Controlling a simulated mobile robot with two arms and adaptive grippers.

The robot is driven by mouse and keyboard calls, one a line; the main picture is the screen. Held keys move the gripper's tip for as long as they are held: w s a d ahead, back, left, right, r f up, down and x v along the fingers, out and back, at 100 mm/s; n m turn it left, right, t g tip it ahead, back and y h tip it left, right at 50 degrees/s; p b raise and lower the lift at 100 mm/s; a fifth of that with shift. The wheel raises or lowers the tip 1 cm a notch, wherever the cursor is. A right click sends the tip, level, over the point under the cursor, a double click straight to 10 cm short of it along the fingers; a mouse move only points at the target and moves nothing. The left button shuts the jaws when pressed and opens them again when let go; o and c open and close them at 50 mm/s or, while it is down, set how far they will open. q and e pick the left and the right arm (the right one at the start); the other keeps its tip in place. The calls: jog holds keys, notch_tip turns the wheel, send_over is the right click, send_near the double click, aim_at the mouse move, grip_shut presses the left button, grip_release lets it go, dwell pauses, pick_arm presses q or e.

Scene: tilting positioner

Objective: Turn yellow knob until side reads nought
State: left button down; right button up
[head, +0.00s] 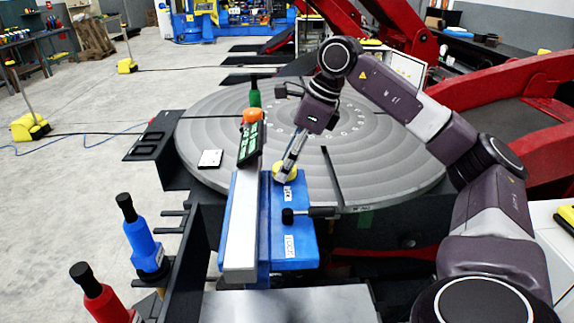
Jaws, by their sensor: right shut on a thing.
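The yellow knob (287,173) sits on top of the blue control box (240,213), near its far end. My right gripper (285,170) comes down from above, tilted, and is shut on the knob; its fingertips partly hide it. A small white label lies just below the knob on the box. A dark panel with green lit figures (251,146) stands beside the knob to the left; its readings are too small to tell. My left gripper is not in view.
A black-handled lever (310,213) lies across the box near a "LOCK" label. A large grey round table (210,125) spreads behind. An orange knob (252,115) and green-handled tool (254,94) stand beyond the panel.

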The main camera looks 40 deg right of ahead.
jog(key=shift+r+m+t+h, duration=0.1)
jog(key=shift+m+t+h, duration=0.35)
jog(key=shift+m, duration=1.15)
jog(key=o, duration=1.2)
jog(key=shift+c, duration=0.2)
jog(key=v, duration=1.2)
jog(key=shift+a, duration=0.2)
